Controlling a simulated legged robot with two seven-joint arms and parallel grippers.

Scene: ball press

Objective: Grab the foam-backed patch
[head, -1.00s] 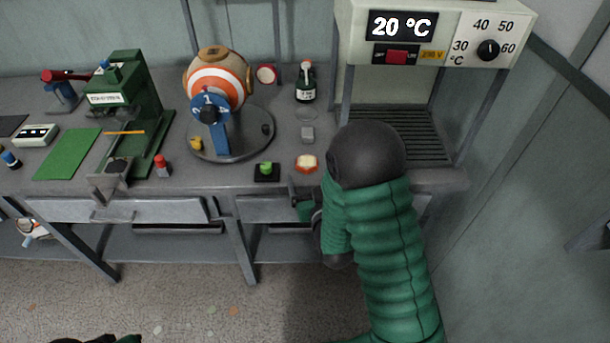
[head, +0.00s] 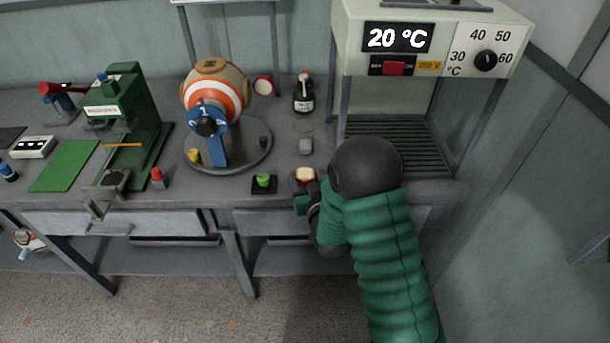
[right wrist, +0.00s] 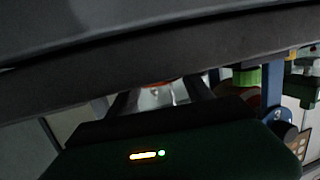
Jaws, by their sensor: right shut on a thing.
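The foam-backed patch (head: 305,174) looks like a small pale-topped piece with a red-orange rim. It is near the front edge of the bench, right of the green button. My right gripper (head: 303,194) is at its near side and shut on it. The forearm and dark wrist cover part of the hand in the head view. In the right wrist view, a red-orange sliver of the patch (right wrist: 158,84) shows between the fingers (right wrist: 160,98). My left gripper is not in view.
A green button on a black base (head: 264,182) sits just left of the patch. A striped ball on a round stand (head: 215,95) is further left. The heater cabinet (head: 350,60) rises at right.

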